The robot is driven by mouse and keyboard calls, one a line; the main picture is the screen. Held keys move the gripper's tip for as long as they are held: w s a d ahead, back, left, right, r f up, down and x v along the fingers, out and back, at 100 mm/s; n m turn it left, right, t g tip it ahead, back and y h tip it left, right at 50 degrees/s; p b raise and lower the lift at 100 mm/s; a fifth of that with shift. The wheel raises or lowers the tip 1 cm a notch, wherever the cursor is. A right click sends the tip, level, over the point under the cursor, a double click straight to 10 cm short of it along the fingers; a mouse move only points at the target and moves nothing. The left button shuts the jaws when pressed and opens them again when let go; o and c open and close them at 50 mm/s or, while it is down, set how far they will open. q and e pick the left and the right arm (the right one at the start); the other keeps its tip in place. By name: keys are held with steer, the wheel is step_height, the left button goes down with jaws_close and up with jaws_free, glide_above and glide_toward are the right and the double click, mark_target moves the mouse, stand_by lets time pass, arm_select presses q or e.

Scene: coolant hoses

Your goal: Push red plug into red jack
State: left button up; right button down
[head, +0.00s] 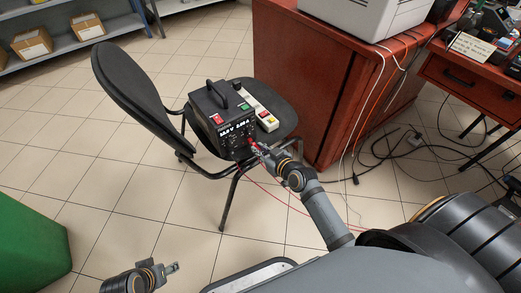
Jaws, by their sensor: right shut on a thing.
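A black power supply box (222,118) with a top handle and a lit display sits on the seat of a black chair. My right gripper (260,150) is at the lower right of the box's front face, shut on the red plug (252,142). A thin red cable hangs from around there. The red jack is hidden or too small to make out, and I cannot tell whether the plug is touching it. My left gripper (168,271) is low at the bottom left, away from the chair, with its jaws too small to judge.
A white power strip (258,106) lies on the chair (275,97) beside the box. A red cabinet (300,75) stands close behind at the right. Loose cables lie on the tiled floor. A green bin (30,225) is at the left. Floor between bin and chair is clear.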

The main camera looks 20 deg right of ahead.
steer(key=shift+w+a, duration=0.15)
steer(key=shift+w, duration=0.35)
stand_by(0.8)
steer(key=c, duration=1.3)
jaws_free()
steer(key=shift+o, duration=0.2)
steer(key=o, duration=0.3)
steer(key=shift+o, duration=0.2)
steer(key=shift+s, duration=0.1)
